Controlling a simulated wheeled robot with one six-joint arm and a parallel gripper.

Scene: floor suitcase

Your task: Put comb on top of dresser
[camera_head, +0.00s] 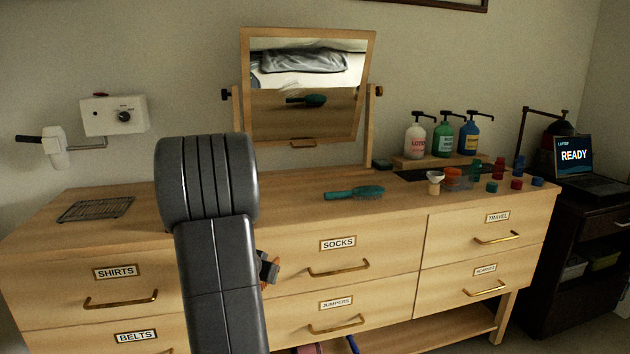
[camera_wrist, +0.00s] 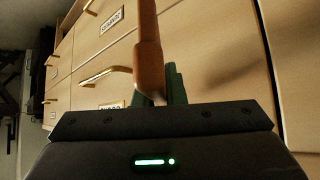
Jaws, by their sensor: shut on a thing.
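A long orange-brown thing (camera_wrist: 149,60) with a thicker lower part rises from between the fingers of my gripper (camera_wrist: 166,84) in the wrist view. My gripper is shut on it; I cannot tell from its visible part whether it is the comb. In the head view, my arm hides most of my gripper (camera_head: 268,268), which is in front of the drawer fronts, below the top of the wooden dresser (camera_head: 290,208). A teal brush-like thing (camera_head: 354,192) lies on the dresser top, right of my arm.
A tilting mirror (camera_head: 305,115) stands at the back of the dresser. A wire rack (camera_head: 96,209) lies at left. Pump bottles (camera_head: 443,140) and several small cups and blocks (camera_head: 492,186) stand at right. The top between rack and brush is largely clear.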

